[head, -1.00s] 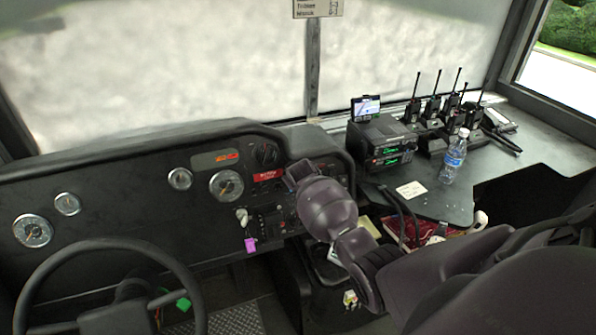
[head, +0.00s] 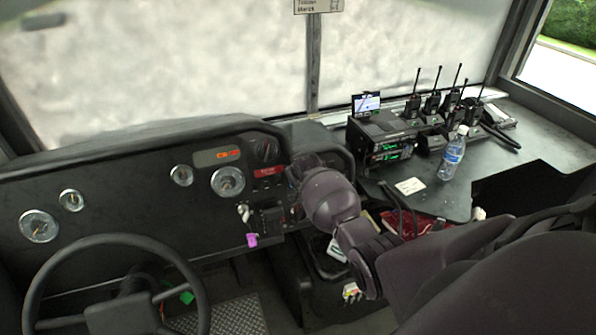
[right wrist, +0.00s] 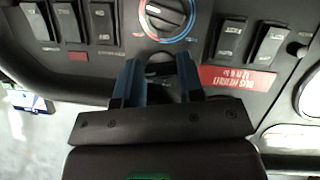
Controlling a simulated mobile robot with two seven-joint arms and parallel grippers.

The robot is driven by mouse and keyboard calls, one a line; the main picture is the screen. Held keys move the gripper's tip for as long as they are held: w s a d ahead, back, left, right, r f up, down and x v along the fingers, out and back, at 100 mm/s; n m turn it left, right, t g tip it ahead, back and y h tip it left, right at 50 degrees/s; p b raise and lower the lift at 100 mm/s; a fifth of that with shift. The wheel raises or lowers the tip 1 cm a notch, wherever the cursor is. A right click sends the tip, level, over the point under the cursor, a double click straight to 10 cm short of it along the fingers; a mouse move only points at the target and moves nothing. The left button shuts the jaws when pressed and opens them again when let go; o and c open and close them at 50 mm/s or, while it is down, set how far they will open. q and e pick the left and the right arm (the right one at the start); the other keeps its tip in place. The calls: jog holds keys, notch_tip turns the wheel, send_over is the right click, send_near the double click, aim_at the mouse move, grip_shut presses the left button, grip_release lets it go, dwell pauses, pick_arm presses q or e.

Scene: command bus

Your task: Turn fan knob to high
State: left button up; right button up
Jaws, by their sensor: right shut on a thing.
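In the right wrist view my right gripper (right wrist: 160,68) has its two blue-black fingers on either side of a dark knob (right wrist: 161,71) on the black panel. The gripper is shut on this knob, which is mostly hidden between the fingers. Its pointer and setting cannot be read. Another round knob (right wrist: 167,12) with a red and blue ring sits just above the fingertips in that view. In the head view my right arm reaches to the right part of the dashboard (head: 120,185) and hides the grasp. My left gripper is not in view.
Rocker switches (right wrist: 68,20) flank the knobs, and a red label (right wrist: 237,79) lies to the right. In the head view are the steering wheel (head: 120,240), a purple-tipped lever (head: 251,240), a bottle (head: 452,157) and several radios (head: 432,106) on the side table.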

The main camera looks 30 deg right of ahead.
jog(key=o, duration=0.9)
jog(key=shift+o, duration=0.2)
jog(key=shift+s, duration=0.15)
jog(key=p+v, duration=0.1)
jog(key=v, duration=0.9)
jog(key=shift+s+r+p, duration=0.2)
jog(key=shift+p, duration=0.15)
jog(key=shift+a, duration=0.15)
